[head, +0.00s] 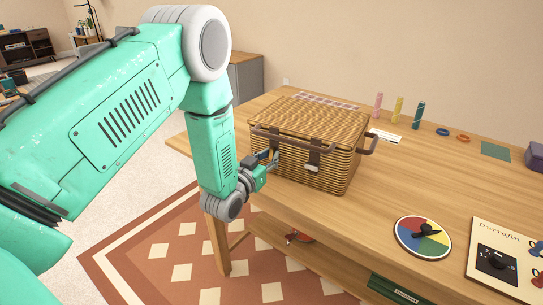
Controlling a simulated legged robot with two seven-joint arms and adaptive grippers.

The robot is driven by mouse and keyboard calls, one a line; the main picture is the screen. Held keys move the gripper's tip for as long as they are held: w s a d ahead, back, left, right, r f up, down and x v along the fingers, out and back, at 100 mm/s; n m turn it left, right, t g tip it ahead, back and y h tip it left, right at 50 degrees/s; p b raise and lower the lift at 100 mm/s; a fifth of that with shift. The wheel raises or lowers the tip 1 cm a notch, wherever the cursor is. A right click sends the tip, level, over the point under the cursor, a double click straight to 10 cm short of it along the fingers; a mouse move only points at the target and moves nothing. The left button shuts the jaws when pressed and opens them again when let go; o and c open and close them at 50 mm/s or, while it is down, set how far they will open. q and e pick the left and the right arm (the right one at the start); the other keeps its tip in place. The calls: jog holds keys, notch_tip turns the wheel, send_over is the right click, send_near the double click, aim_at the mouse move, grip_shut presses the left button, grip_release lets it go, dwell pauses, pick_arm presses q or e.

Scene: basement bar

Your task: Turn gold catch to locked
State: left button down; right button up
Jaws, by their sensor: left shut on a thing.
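A wicker basket (312,125) with a closed lid and a dark carry handle (365,145) stands on the wooden table. My left gripper (273,160) is at the left part of the basket's front face, shut on the small gold catch there. The fingers hide most of that catch, so its turned position cannot be read. A second, pale catch (312,168) under a dark strap shows to the right on the same face, apart from the gripper. My right gripper is out of view.
Pink, yellow and teal spools (419,115) stand behind, near blue and orange rings (463,138).

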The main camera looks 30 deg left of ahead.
pick_arm(q)
jog(key=shift+s+a+f, duration=0.2)
jog(key=shift+a+f, duration=0.1)
jog(key=shift+f, duration=0.05)
jog(key=c, duration=1.6)
grip_release()
jog(key=shift+c, duration=0.2)
jog(key=shift+o, duration=0.5)
jog(key=shift+w+a, duration=0.15)
jog(key=shift+w, duration=0.05)
jog(key=s, duration=1.2)
jog(key=shift+d, duration=0.25)
